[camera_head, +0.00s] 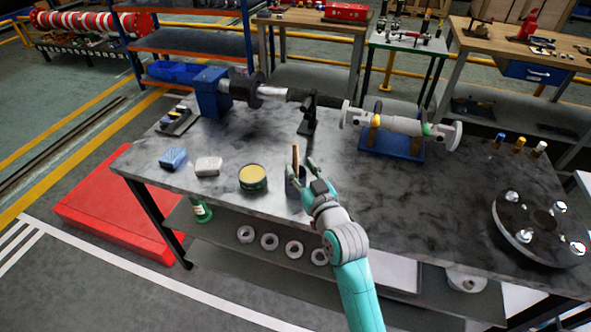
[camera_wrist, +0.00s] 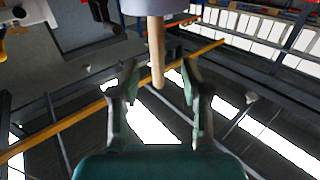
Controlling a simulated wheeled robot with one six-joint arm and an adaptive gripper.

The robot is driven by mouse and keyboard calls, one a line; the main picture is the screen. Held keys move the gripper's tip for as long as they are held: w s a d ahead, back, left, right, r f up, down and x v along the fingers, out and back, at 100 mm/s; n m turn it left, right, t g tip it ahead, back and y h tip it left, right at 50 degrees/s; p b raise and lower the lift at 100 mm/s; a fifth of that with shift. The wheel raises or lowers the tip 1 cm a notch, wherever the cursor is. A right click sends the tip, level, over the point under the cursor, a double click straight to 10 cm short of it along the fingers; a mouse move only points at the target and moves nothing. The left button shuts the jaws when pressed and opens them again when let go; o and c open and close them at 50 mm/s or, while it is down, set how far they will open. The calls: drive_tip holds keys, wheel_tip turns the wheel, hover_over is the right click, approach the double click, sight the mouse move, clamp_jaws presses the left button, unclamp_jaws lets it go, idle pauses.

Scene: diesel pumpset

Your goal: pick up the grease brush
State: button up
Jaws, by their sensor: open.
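The grease brush (camera_head: 295,157) stands with its wooden handle up in a dark cup (camera_head: 291,188) near the bench's front edge. Its bristle end is hidden inside the cup. In the wrist view, which looks inverted, the handle (camera_wrist: 157,52) points down from the grey cup (camera_wrist: 155,6). The handle's free end lies between the two open fingertips of my gripper (camera_wrist: 160,72). I cannot tell whether either finger touches it.
An open tin of yellow grease (camera_head: 253,174) stands left of the cup. A white cloth (camera_head: 208,166) and a blue cloth (camera_head: 173,158) lie farther left. A shaft assembly (camera_head: 400,124) on a blue stand is behind right. A round flange (camera_head: 541,224) lies at right. Bare bench top lies between.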

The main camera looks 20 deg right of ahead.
sight(297, 160)
drive_tip(key=shift+w, duration=2.4)
clamp_jaws()
